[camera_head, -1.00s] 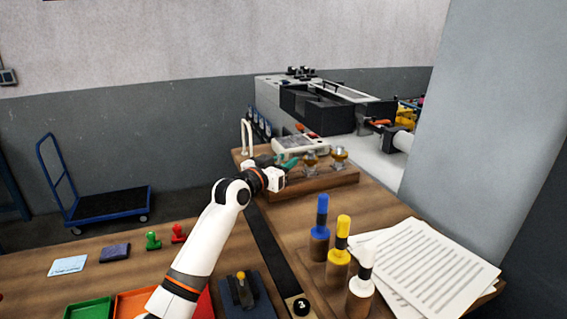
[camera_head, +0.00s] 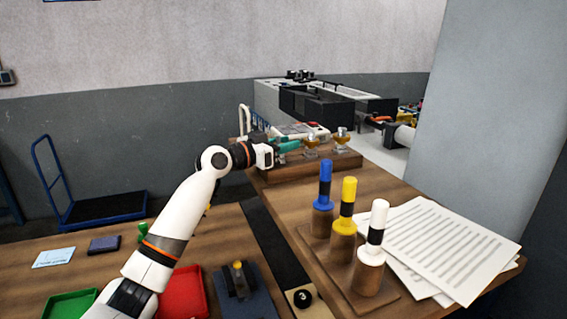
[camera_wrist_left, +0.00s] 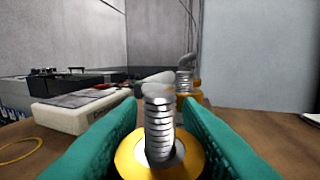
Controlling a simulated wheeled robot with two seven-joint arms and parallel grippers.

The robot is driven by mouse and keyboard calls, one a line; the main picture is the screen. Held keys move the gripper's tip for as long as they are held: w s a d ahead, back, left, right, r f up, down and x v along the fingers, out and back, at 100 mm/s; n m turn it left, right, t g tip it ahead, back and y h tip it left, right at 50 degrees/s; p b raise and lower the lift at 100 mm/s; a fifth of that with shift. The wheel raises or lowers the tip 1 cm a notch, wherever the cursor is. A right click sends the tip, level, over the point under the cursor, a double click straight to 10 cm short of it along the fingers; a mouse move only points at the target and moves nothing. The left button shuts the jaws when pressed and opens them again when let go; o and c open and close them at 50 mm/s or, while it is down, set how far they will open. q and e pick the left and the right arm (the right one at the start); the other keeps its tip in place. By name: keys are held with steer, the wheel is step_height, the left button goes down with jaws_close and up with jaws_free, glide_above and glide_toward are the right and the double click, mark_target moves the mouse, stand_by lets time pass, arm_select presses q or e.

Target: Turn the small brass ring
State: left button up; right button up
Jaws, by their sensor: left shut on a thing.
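A brass ring (camera_wrist_left: 150,160) sits around an upright silver threaded post (camera_wrist_left: 160,125) in the left wrist view. My left gripper (camera_wrist_left: 158,108) has its teal fingers on either side of the ring and post, shut on the ring. In the head view the left gripper (camera_head: 292,146) reaches the left end of the wooden block (camera_head: 305,168), beside the nearer brass fitting (camera_head: 311,153). A second brass fitting (camera_head: 342,140) stands farther right on the block; its post also shows behind in the wrist view (camera_wrist_left: 184,85). The fingers partly hide the held ring. My right gripper is out of view.
A pale instrument (camera_wrist_left: 82,108) stands behind the block. Blue (camera_head: 325,185), yellow (camera_head: 347,197) and white (camera_head: 377,222) topped pegs stand in front on a wooden base, with papers (camera_head: 440,250) to the right. A large machine (camera_head: 320,105) is at the back.

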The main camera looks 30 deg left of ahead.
arm_select(q)
steer(key=m+g+h+b, duration=0.1)
steer(key=m+h+b, duration=0.1)
steer(key=h+b, duration=0.1)
steer(key=shift+g, duration=0.4)
steer(key=shift+s+d+r+m+g+h+b, duration=0.1)
steer(key=shift+m+g+h+b, duration=0.15)
steer(key=shift+m+g+h, duration=0.4)
steer(key=shift+s+d+r+m+g+h+b, duration=0.1)
steer(key=shift+m+g+h+b, duration=0.15)
steer(key=shift+m+g+h, duration=0.35)
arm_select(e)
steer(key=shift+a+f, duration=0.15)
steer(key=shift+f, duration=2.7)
arm_select(q)
steer(key=shift+h, duration=0.25)
steer(key=shift+f, duration=0.1)
steer(key=o, duration=1)
steer(key=shift+f, duration=0.1)
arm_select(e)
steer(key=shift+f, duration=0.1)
